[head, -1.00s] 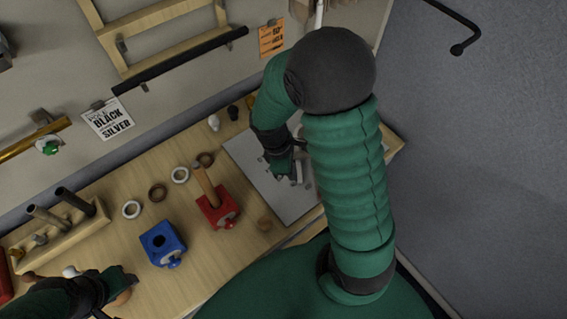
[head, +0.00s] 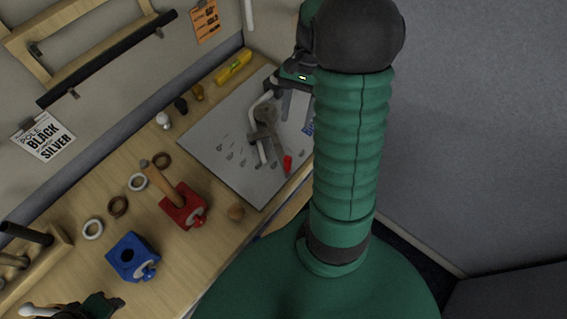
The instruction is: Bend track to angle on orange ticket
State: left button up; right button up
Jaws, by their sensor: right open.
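The white track (head: 252,125) lies on a grey metal board, curved near its upper end. A grey bending tool (head: 265,130) with a red-tipped handle (head: 287,164) sits across it. My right gripper (head: 272,90) is open at the upper part of the board, close to the track's upper end; whether it touches is unclear. The orange ticket (head: 205,21) hangs on the wall panel at the top; its print is too small to read. My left gripper (head: 100,305) is cut off at the bottom left edge, and its fingers do not show clearly.
The grey board (head: 205,150) has printed marks. To its left stand a red block (head: 184,207) with a wooden handle, a blue block (head: 130,257) and several rings. A yellow level (head: 234,66) lies behind. A black-and-silver card (head: 43,136) hangs on the wall.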

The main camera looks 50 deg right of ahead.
aim_at(287, 160)
jog(key=shift+m+y, duration=0.3)
jog(key=shift+m, duration=0.4)
jog(key=x, duration=1.5)
jog(key=shift+w+d+f+p, duration=0.1)
jog(key=shift+d+f+p, duration=0.1)
jog(key=shift+f+p, duration=0.15)
jog(key=shift+d+f, duration=0.15)
jog(key=shift+f, duration=0.3)
jog(key=shift+a+r, duration=0.15)
jog(key=shift+a, duration=0.25)
jog(key=c, duration=0.7)
grip_shut()
jog(key=shift+d, duration=0.1)
jog(key=shift+d, duration=0.15)
